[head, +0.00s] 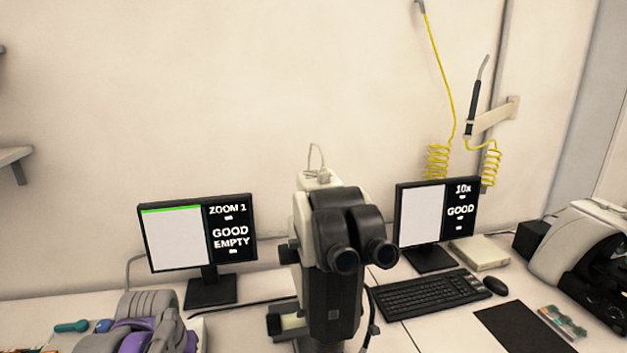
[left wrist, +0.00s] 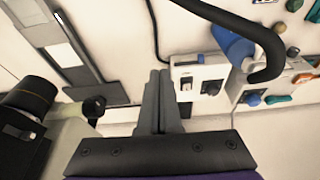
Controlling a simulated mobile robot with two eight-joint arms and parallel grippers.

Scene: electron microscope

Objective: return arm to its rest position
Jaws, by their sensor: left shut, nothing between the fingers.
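My left arm (head: 150,325), grey and purple, shows at the bottom left of the head view, low over the bench and left of the microscope (head: 332,290). Its fingertips cannot be made out there. In the left wrist view my left gripper (left wrist: 159,80) is shut, its two grey fingers together with nothing between them. The fingers point over the white bench, beside a small white control box (left wrist: 200,78). Part of the microscope, with a black eyepiece (left wrist: 30,97), is at the left of that view. My right gripper is in neither view.
A left monitor (head: 175,238) reads "ZOOM 1 GOOD EMPTY"; a right monitor (head: 420,217) reads "10x GOOD". A keyboard (head: 425,295), mouse (head: 495,286) and black mat (head: 525,328) lie at right. A thick black hose (left wrist: 225,22) curves close by in the left wrist view.

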